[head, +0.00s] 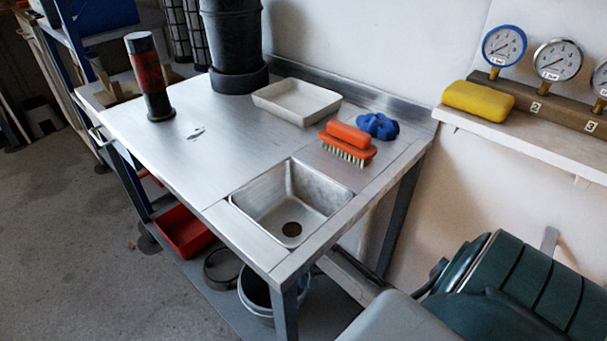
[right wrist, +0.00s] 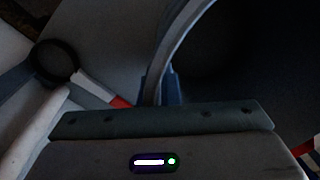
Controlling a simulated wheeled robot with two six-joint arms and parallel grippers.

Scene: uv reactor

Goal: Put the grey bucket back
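The grey bucket (head: 262,314) is below the sink corner of the metal table, low by the bottom shelf. The table's front leg and top hide part of it. I cannot tell whether it rests on the shelf or hangs just above it. In the right wrist view its curved rim (right wrist: 182,38) and dark inside fill the upper right. My right gripper (right wrist: 162,92) has its blue fingers close on either side of this rim, and appears shut on it. In the head view the table mostly hides that gripper. My left gripper is in neither view.
The table (head: 150,125) bears a sink (head: 275,205), white tray (head: 297,100), orange brush (head: 347,143) and blue cloth (head: 377,126). A red bin (head: 185,232) and dark ring (head: 222,268) lie below. The table leg (head: 285,312) stands close to the bucket.

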